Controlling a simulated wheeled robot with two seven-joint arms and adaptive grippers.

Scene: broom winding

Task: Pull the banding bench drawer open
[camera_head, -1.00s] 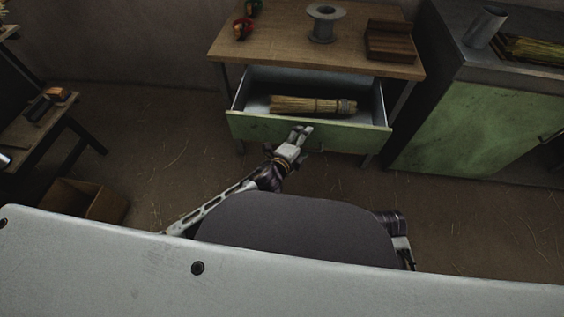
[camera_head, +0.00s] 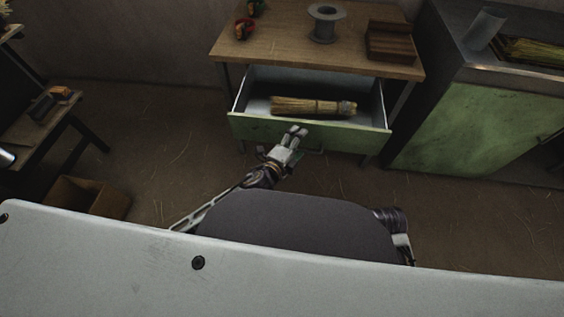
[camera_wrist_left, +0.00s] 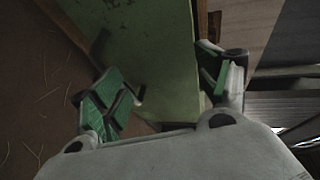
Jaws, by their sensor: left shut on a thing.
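The banding bench (camera_head: 300,52) has a wooden top, and its drawer (camera_head: 250,88) stands well open, with a green front (camera_head: 345,136) and pale metal inside. A straw bundle (camera_head: 300,105) lies in the drawer. The exact contact is unclear. My right gripper is out of view.
A green cabinet (camera_head: 470,125) stands close on the right. A low table (camera_head: 45,125) and a cardboard box (camera_head: 88,196) are at left.

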